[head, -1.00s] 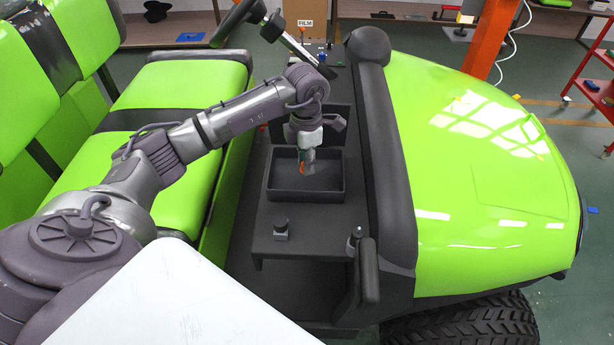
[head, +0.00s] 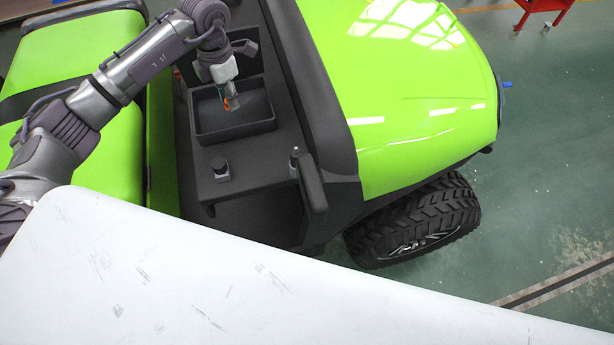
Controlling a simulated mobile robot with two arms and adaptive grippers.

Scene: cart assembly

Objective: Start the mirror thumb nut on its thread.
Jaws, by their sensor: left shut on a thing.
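My left gripper (head: 231,103) points down into the open black tray (head: 236,137) on the cart's dashboard. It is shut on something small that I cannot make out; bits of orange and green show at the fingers. The dark side mirror (head: 312,186) stands at the dashboard's near right corner. A short upright post (head: 295,156) with a pale tip is beside it, clear of my gripper. I cannot make out a thread or the thumb nut. My right gripper is not in view.
A short dark knob (head: 220,170) with a grey base stands on the dashboard between the tray and the near edge. The green hood (head: 410,90) and a tyre (head: 415,220) lie to the right. A pale scuffed surface (head: 180,270) fills the foreground; I cannot tell what it belongs to.

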